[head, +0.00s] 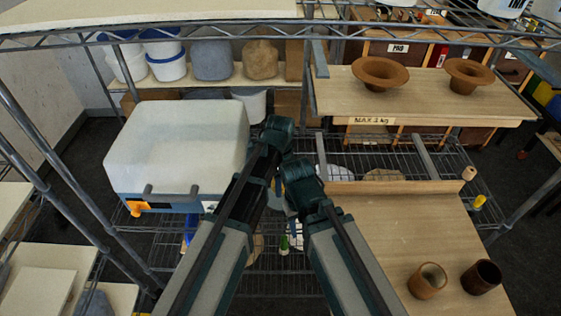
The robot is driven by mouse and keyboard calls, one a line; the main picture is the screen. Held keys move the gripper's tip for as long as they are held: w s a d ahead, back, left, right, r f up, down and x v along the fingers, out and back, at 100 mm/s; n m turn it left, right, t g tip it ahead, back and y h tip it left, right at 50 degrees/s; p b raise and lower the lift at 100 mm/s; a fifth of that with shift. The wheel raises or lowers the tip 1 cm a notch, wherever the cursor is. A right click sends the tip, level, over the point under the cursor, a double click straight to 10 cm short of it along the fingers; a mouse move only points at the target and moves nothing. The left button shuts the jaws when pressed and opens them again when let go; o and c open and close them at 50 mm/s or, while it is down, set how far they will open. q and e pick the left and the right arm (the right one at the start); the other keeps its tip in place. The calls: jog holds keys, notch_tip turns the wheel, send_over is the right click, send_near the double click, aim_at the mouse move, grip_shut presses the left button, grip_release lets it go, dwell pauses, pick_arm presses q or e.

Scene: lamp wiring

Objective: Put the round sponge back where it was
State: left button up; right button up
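I cannot make out a round sponge anywhere in the head view. My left arm reaches up to the middle, and its dark green wrist end (278,132) is beside the right edge of a large white box-shaped tub. My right arm's wrist end (300,175) is just below and to the right of it, close to the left arm. The fingers of both grippers are hidden behind my wrists, so I cannot see whether they hold anything.
A wooden board (405,235) at right bears two brown cups (428,281) (481,277). A higher shelf (430,100) bears two flared brown pots (380,73) (467,76). Metal posts and rails surround my arms.

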pick_arm(q)
jog(key=w, duration=0.5)
jog(key=w+f+b, duration=0.1)
jog(key=w, duration=0.8)
jog(key=shift+w+f, duration=0.15)
jog(key=shift+w, duration=0.2)
jog(key=f+b, duration=0.1)
jog(key=b, duration=0.1)
jog(key=w+f+b, duration=0.1)
jog(key=f+b, duration=0.1)
jog(key=shift+f, duration=0.3)
jog(key=shift+f, duration=0.25)
jog(key=o, duration=1.1)
jog(key=shift+r, duration=0.1)
jog(key=shift+r, duration=0.15)
notch_tip(320, 180, up, 12)
jog(key=p, duration=1.2)
